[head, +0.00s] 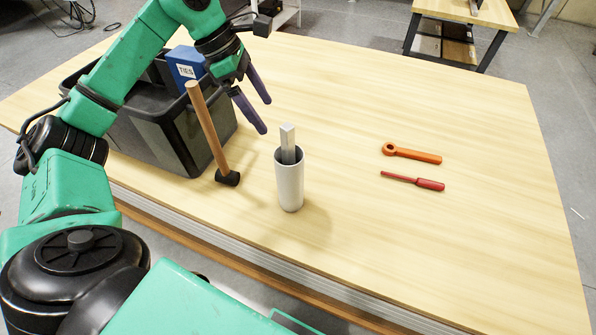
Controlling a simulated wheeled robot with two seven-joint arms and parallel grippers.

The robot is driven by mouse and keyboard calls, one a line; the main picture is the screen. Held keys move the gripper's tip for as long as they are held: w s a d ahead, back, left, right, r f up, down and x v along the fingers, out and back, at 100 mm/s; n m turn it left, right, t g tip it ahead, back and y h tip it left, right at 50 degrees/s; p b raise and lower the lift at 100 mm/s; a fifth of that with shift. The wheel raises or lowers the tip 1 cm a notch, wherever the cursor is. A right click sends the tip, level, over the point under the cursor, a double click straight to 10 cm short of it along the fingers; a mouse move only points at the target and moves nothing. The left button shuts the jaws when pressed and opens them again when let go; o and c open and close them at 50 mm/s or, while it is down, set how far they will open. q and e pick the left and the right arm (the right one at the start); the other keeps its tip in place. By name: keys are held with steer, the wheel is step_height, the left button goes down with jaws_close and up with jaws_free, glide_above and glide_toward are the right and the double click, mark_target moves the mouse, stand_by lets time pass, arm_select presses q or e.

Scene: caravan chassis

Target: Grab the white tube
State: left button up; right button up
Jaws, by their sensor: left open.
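The white tube (289,187) stands upright on the wooden table, near its front edge. A pale grey square bar (288,137) sticks out of its dark open top. My left gripper (267,117) is open and empty, with its two dark fingers pointing down and right. In the picture it is above and slightly left of the tube, apart from it. My right gripper is not in view.
A hammer (207,128) stands head-down left of the tube. A black bin (165,130) with a blue box (184,66) stands behind it. An orange wrench (412,154) and red screwdriver (413,181) lie to the right. The table's far right (480,120) is clear.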

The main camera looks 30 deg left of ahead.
mark_target(286, 151)
arm_select(q)
steer(key=p+x, duration=0.1)
steer(key=x, duration=0.3)
steer(key=s+p+x, duration=0.1)
steer(key=p+x, duration=0.1)
steer(key=x, duration=0.2)
steer(key=d+p+x, duration=0.1)
steer(key=x, duration=0.3)
steer(key=shift+s, duration=0.2)
steer(key=shift+f, duration=0.2)
steer(key=shift+c, duration=1.2)
steer(key=shift+a, duration=0.1)
steer(key=c, duration=1)
jaws_close()
steer(key=shift+w, duration=0.1)
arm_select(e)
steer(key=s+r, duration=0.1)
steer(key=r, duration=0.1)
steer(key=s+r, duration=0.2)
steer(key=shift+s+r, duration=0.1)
arm_select(q)
steer(key=shift+r, duration=0.1)
